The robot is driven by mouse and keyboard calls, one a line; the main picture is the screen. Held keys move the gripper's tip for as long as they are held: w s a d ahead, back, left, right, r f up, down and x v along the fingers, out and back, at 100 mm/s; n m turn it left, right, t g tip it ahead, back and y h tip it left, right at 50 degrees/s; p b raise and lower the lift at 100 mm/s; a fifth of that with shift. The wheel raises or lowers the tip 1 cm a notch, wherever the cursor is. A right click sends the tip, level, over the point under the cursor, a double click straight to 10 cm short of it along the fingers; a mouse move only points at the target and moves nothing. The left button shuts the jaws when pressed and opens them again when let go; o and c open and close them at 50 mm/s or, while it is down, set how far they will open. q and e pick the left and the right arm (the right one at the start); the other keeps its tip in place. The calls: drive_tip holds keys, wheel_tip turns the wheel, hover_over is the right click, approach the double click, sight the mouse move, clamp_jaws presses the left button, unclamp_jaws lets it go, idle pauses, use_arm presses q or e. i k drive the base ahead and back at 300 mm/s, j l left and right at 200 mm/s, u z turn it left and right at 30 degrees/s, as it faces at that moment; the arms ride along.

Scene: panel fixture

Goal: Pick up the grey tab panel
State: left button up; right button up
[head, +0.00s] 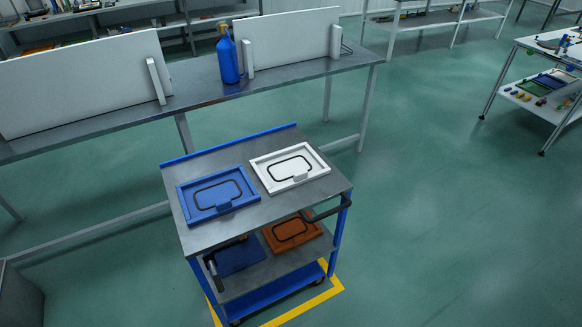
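A white panel (264,162) with a raised rim, a black rounded loop line on its face and a small pale tab at its front edge lies flat on the right of the cart's top. A blue panel (185,203) of the same form, with a blue tab, lies to its left, with a gap between them. No panel in view is plainly grey; the white one's tab looks whitish to light grey. Neither of my grippers is in view.
The grey-topped cart (240,230) has blue legs and dark handles. Its lower shelf holds an orange panel (288,232) and a dark blue one (238,258). Behind is a long bench (200,98) with white boards and a blue bottle (228,62).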

sight(283, 170)
drive_tip(key=i+l+z, duration=0.3)
drive_tip(key=z, duration=0.15)
drive_tip(key=i+l+z, duration=0.35)
drive_tip(key=z, duration=0.15)
drive_tip(key=i+l+z, duration=0.15)
drive_tip(key=i+z, duration=0.3)
drive_tip(key=i+l, duration=0.15)
drive_tip(key=i, duration=0.3)
drive_tip(key=i+l, duration=0.15)
drive_tip(key=i, duration=0.25)
drive_tip(key=i+l, duration=0.1)
drive_tip(key=i, duration=0.35)
drive_tip(key=i+j+u, duration=0.15)
drive_tip(key=i+u, duration=0.15)
drive_tip(key=u, duration=0.15)
drive_tip(key=i+u, duration=0.7)
drive_tip(key=u, duration=0.2)
drive_tip(key=i+l+u, duration=0.15)
drive_tip(key=i+u, duration=0.15)
drive_tip(key=u, duration=0.15)
drive_tip(key=i+u, duration=0.25)
drive_tip(key=u, duration=0.2)
drive_tip(key=i+u, duration=0.25)
drive_tip(key=u, duration=0.25)
drive_tip(key=i+l+u, duration=0.1)
drive_tip(key=u, duration=0.35)
drive_tip(key=i+l+u, duration=0.25)
drive_tip(key=u, duration=0.25)
drive_tip(key=i, duration=0.05)
